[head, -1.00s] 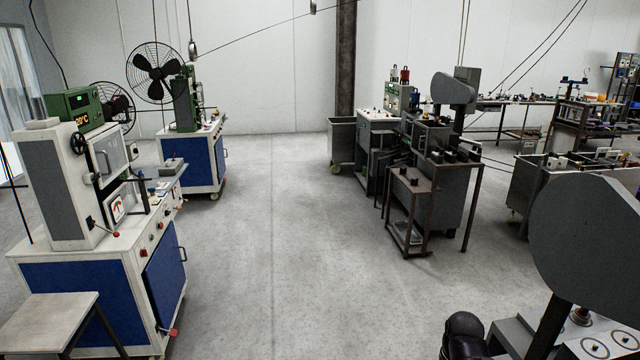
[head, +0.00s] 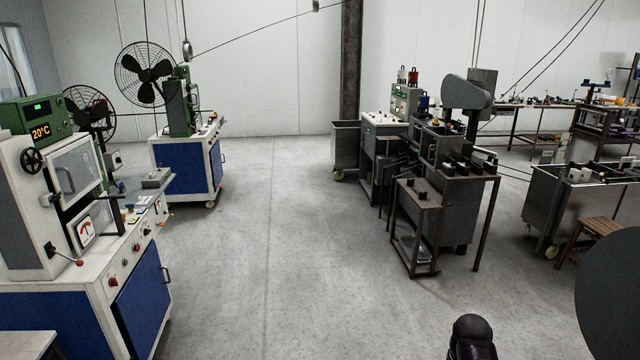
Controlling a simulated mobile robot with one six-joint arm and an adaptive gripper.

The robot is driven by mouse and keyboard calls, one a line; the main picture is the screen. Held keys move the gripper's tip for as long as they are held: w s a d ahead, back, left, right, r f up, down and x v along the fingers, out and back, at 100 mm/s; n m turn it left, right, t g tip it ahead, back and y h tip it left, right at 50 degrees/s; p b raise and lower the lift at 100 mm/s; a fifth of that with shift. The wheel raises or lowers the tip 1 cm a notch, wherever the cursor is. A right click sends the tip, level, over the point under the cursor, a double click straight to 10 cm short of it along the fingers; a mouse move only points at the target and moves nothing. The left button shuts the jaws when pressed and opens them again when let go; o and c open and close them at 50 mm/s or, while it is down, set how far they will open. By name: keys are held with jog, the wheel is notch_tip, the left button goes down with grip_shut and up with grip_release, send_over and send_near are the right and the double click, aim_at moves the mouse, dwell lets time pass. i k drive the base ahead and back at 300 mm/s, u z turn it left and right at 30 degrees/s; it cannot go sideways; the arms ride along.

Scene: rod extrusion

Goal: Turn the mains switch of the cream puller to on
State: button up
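I cannot tell for sure which machine is the cream puller. A cream-white machine with blue doors (head: 95,262) stands close at the left; its front edge carries red knobs (head: 111,282) and small switches. A second cream-white machine with blue doors (head: 184,165) and a green column stands farther back at the left. A cream cabinet with a sloped control panel (head: 384,122) stands at the centre right, partly hidden by dark machinery. No mains switch is readable at this distance. My gripper is not in view; a black rounded part (head: 472,335) shows at the bottom edge.
Open grey floor (head: 275,265) runs down the middle between the machines. A dark metal stand (head: 420,225) and a grey bin (head: 345,146) stand right of it. A wooden stool (head: 596,234), a wheeled steel trough (head: 560,205) and a large dark disc (head: 610,295) are at the right.

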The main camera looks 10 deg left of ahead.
aim_at(113, 281)
jog(key=u, duration=0.3)
jog(key=i, duration=1.55)
jog(key=u, duration=0.8)
jog(key=i, duration=0.55)
jog(key=u, duration=1.1)
jog(key=i, duration=0.95)
jog(key=u, duration=0.5)
